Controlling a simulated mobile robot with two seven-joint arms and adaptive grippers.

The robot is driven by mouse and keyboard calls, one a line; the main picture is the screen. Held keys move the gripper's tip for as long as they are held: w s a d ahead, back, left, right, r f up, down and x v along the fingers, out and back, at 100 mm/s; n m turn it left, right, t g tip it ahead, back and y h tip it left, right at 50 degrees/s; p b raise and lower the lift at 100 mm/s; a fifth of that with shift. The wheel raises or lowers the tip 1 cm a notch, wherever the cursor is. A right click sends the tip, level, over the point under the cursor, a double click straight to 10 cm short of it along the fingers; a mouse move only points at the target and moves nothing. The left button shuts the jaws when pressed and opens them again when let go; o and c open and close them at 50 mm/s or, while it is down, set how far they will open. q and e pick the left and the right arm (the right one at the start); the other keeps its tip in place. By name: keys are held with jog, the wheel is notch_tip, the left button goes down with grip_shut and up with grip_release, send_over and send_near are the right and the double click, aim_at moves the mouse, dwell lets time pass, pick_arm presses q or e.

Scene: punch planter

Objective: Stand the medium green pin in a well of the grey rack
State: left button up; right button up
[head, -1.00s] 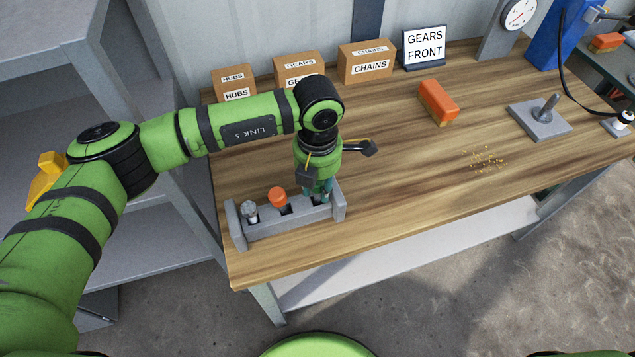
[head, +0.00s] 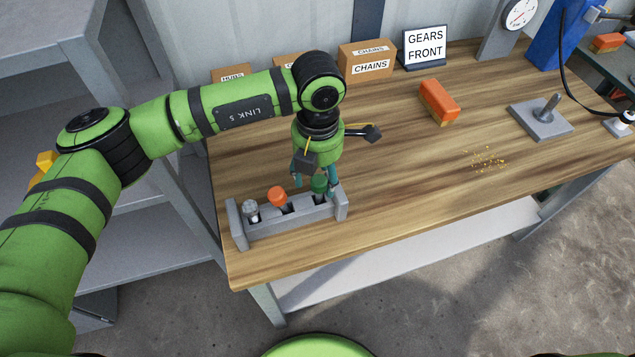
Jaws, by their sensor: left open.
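The grey rack (head: 285,228) sits at the near left of the wooden bench. The green pin (head: 319,185) stands upright in the rack's right well, its head showing above the rack. An orange-headed pin (head: 278,196) stands in the middle well and a grey metal pin (head: 251,209) in the left well. My left gripper (head: 315,190) points down just above the green pin. Its fingers are open, one on either side of the pin's head; I cannot tell whether they touch it. My right gripper is not in view.
Boxes labelled HUBS and CHAINS (head: 366,62) and a GEARS FRONT sign (head: 425,46) line the back. The bench middle is clear.

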pick_arm(q)
notch_tip(320, 180, up, 8)
dwell(0.7)
